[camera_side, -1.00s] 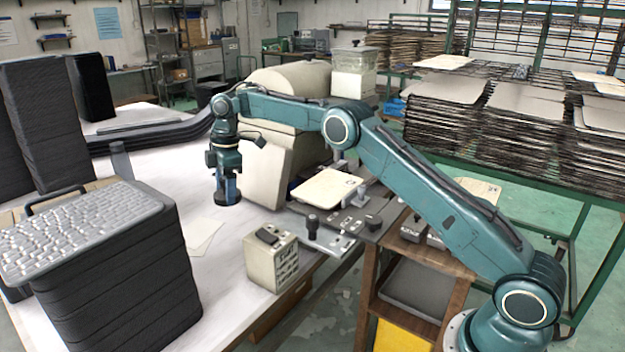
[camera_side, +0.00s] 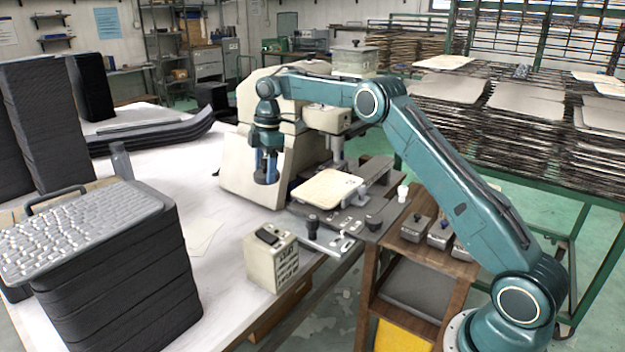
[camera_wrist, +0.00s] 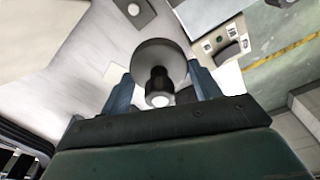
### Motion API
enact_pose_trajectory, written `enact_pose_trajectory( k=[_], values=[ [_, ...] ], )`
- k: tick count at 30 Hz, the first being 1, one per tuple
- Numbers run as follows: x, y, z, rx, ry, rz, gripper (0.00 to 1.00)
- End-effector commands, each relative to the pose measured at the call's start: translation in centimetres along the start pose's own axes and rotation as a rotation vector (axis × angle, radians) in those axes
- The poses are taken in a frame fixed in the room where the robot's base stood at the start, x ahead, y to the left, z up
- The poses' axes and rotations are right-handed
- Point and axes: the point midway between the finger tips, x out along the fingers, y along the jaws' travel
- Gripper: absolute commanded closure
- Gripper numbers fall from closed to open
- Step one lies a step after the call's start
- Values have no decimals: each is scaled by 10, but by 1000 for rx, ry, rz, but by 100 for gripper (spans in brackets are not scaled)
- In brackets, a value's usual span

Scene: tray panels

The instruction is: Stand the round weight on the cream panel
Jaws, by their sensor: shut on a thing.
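The round weight (camera_side: 265,179) is a dark disc hanging upright under my gripper (camera_side: 266,164), left of the cream panel. In the wrist view the weight (camera_wrist: 159,58) shows as a grey disc with a dark knob, between the two blue fingers of my gripper (camera_wrist: 162,90). My gripper is shut on the weight. The cream panel (camera_side: 326,188) lies flat on the dark machine bed, with small dark marks near its right corner. The weight appears above the table and apart from the panel. Its exact height is hard to tell.
A cream control box (camera_side: 271,262) stands in front of the panel. A cream press machine (camera_side: 262,142) stands behind my gripper. A dark knob (camera_side: 312,222) sticks up at the front of the bed. Stacked dark trays (camera_side: 110,270) fill the left. The white table between is mostly clear.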

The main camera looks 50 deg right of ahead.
Motion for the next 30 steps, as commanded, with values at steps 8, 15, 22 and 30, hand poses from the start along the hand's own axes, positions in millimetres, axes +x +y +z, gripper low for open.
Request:
enact_pose_trajectory(
  k=[8, 15, 22, 30],
  values=[
    [-32, -10, 97, 24, 0, 7, 79],
    [-47, -25, 150, 31, -1, 8, 79],
    [-51, -31, 167, 33, -1, 7, 79],
    [-42, -31, 167, 32, 1, 5, 79]
  ],
)
